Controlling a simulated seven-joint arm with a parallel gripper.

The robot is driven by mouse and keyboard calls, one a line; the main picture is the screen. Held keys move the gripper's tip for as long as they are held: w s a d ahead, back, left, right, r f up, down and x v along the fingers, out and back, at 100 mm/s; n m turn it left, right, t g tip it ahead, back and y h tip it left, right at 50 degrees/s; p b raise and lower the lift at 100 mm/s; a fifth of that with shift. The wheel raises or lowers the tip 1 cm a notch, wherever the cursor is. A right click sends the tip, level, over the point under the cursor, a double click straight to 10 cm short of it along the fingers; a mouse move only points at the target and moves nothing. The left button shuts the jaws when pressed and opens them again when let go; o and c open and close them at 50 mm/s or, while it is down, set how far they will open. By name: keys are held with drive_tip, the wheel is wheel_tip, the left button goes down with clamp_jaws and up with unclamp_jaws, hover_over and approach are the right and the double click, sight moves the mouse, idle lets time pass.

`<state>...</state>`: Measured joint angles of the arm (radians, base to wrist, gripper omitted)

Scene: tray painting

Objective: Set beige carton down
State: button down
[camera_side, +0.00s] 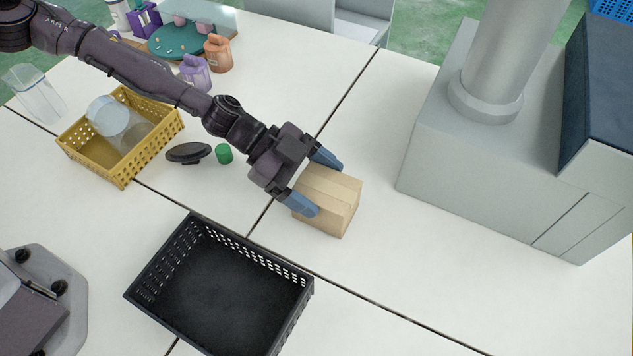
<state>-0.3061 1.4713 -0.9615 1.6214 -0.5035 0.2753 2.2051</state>
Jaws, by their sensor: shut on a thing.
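The beige carton (335,193) is a small box near the middle of the white table. My gripper (323,183) has its two blue fingertips on opposite sides of the carton and is shut on it. The carton appears to be at or just above the table top; I cannot tell whether its underside touches. Part of its left side is hidden behind the gripper and a finger.
An empty black crate (217,290) stands at the front. A yellow basket (122,140) holding clear containers is at the left. A green cap (224,153) and a black oval item (188,152) lie between. A grey machine base (480,170) stands at the right.

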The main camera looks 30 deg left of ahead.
drive_tip(key=shift+f, duration=0.25)
drive_tip(key=shift+f, duration=0.15)
unclamp_jaws()
drive_tip(key=shift+a, duration=0.1)
drive_tip(key=v, duration=1.2)
drive_tip(key=shift+s, duration=0.1)
